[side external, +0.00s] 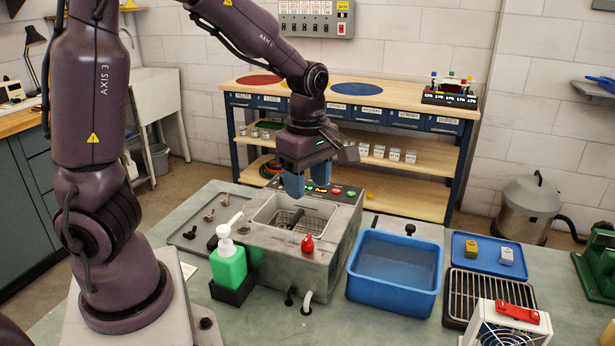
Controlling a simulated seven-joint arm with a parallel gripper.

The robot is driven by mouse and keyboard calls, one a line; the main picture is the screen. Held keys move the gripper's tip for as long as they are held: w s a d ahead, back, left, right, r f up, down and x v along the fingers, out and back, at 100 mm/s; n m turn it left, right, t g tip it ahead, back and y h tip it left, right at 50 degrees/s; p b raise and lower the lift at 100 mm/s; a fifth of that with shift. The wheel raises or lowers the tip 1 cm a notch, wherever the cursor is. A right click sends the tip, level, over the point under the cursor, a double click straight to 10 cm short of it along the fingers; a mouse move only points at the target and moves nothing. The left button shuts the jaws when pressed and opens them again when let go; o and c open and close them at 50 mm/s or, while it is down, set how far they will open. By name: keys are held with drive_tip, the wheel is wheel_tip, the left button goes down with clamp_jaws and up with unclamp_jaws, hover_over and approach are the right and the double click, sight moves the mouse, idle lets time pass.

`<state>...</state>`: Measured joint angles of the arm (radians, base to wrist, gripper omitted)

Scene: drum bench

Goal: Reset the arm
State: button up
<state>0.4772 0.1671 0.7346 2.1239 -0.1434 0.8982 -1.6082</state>
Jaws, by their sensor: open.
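My gripper (305,188) points down above the back of the grey metal tank unit (290,250), near its control buttons. Its two blue fingertips are apart, and I see nothing between them. The tank's open basin (268,212) has a wire basket with a dark item in it, just in front of and below my gripper. The arm reaches over from the left and bends down at the wrist. I cannot tell the exact height of the fingertips above the unit.
A green pump bottle (228,265) stands left of the tank. A blue tub (395,265), a black rack (488,292), a blue tray (488,254) with two small blocks and a white fan unit (508,325) stand to the right. A workbench (350,95) stands behind.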

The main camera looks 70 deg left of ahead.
drive_tip(key=shift+r, duration=0.2)
drive_tip(key=s+d+r+m+t, duration=0.2)
drive_tip(key=s+r+m, duration=0.3)
drive_tip(key=m, duration=0.6)
drive_tip(key=s+d+r+m+t, duration=0.3)
drive_tip(key=s+d+r+m, duration=0.1)
drive_tip(key=m, duration=0.7)
drive_tip(key=shift+s+d+r+t, duration=0.3)
drive_tip(key=shift+s+r, duration=0.25)
drive_tip(key=shift+s, duration=0.6)
